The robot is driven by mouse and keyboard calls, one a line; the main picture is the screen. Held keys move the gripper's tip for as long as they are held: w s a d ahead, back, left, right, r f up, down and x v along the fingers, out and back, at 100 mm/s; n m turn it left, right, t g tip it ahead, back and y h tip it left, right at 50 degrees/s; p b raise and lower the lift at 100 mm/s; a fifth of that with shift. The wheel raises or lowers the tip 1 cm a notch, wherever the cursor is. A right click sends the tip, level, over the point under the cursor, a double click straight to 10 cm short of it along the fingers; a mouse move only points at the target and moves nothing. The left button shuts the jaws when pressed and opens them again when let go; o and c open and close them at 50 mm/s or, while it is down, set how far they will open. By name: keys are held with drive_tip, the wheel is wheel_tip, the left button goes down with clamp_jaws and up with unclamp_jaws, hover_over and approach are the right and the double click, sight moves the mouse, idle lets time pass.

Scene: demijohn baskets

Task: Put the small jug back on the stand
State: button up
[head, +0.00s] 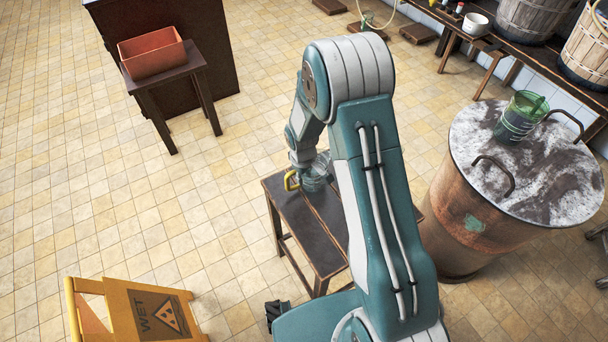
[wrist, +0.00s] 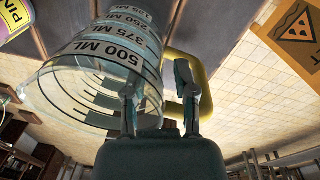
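A clear measuring jug (wrist: 100,65) with dark markings up to 500 ML and a yellow handle (wrist: 203,75) fills the upper left of the wrist view. In the head view the jug (head: 314,181) shows at the dark wooden stand (head: 310,232), partly behind my arm. Whether it rests there or hangs just above is unclear. My gripper (wrist: 158,85) is at its handle side, fingers apart, one overlapping the jug's wall and one overlapping the handle. Contact cannot be made out. A second, green-tinted jug (head: 520,116) stands on the rusty drum.
The drum (head: 462,215) stands right of the stand. A dark side table (head: 191,75) with an orange bin (head: 151,56) is at the upper left. A yellow wet-floor sign (head: 140,310) stands at the lower left. Open tiled floor lies between. A pink-and-yellow item (wrist: 14,18) shows beside the jug.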

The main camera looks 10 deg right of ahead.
drive_tip(key=shift+a+r, duration=0.1)
drive_tip(key=shift+a, duration=0.05)
drive_tip(key=shift+r, duration=0.4)
drive_tip(key=s+r+m+t, duration=0.1)
drive_tip(key=s+r, duration=0.1)
drive_tip(key=r, duration=0.8)
drive_tip(key=s+r, duration=0.2)
drive_tip(key=r, duration=0.8)
drive_tip(key=s+d+r+m+t, duration=0.1)
drive_tip(key=s+r+m+t, duration=0.1)
drive_tip(key=s+r, duration=0.5)
drive_tip(key=s+d+r+m+t, duration=0.2)
drive_tip(key=s+r+m, duration=0.2)
drive_tip(key=s, duration=1)
wheel_tip(320, 180, up, 3)
drive_tip(key=shift+d+r, duration=0.2)
